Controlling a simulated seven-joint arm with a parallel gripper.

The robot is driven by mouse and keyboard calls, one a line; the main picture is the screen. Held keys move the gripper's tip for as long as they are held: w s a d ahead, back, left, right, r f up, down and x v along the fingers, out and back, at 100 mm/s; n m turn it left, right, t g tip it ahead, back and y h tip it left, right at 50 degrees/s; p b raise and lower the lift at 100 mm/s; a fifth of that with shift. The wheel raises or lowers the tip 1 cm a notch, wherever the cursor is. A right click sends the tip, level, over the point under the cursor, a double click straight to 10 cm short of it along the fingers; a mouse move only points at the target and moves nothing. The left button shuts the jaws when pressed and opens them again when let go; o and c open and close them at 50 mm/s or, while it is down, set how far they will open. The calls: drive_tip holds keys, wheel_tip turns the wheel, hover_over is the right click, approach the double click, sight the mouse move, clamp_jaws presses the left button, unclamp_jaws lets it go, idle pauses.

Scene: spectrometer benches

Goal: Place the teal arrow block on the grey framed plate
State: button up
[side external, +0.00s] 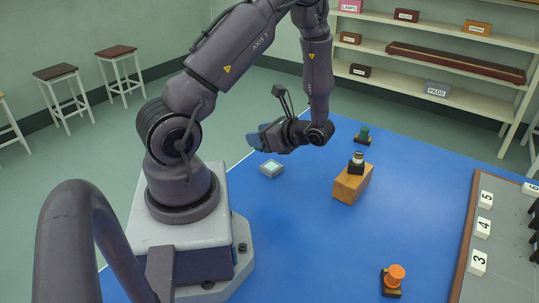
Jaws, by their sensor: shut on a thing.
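The teal arrow block (255,139) is at the end of my gripper (267,136), held in the air above the blue table. My gripper lies nearly sideways, pointing left, and is shut on the block. The block's arrow shape is hard to make out at this size and angle. Nothing is seen lying on the plate.
A wooden block (350,188) bearing a black and white piece (357,162) stands right of the plate. A green knobbed piece (363,135) stands behind it. An orange-topped piece (396,276) is at the front. A grey board (505,250) with numbered blocks is at right.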

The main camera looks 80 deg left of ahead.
hover_over(269, 165)
wheel_tip(269, 165, down, 6)
drive_tip(key=shift+d+r, duration=0.1)
drive_tip(key=shift+r, duration=0.15)
drive_tip(key=shift+f, duration=1.7)
drive_tip(key=o, duration=0.9)
